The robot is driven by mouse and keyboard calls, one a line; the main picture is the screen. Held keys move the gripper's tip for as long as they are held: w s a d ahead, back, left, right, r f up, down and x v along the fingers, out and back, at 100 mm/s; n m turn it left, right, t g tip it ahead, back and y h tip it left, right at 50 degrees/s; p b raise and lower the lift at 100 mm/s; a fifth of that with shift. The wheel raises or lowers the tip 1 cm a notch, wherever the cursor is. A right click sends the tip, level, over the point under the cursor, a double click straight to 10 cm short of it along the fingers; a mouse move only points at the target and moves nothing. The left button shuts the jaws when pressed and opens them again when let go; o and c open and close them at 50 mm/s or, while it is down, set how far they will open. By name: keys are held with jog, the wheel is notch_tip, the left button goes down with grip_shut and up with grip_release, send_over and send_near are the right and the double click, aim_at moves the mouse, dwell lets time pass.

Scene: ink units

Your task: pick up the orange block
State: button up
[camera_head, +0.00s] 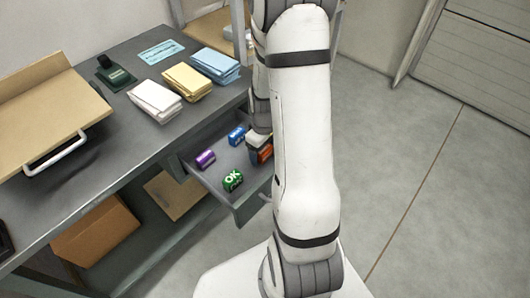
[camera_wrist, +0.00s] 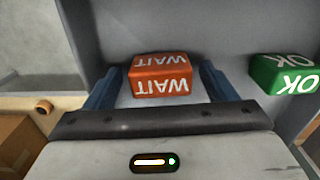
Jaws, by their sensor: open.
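The orange block (camera_wrist: 160,75) has white WAIT lettering on it. In the wrist view it sits between the two blue fingers of my gripper (camera_wrist: 160,84), with a gap visible on each side. My gripper is open around it. In the head view the orange block (camera_head: 265,153) shows in the open drawer (camera_head: 212,181), partly hidden behind my arm. My gripper's fingers are mostly hidden there too.
A green OK block (camera_wrist: 284,74) lies to the right of the orange one. A purple block (camera_head: 205,159) and a blue block (camera_head: 237,136) are also in the drawer. Paper stacks (camera_head: 155,100) stand on the desk above. Drawer walls are close by.

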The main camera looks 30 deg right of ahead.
jog(key=shift+f, duration=0.25)
jog(key=shift+c, duration=0.5)
jog(key=c, duration=1)
jog(key=shift+o, duration=0.2)
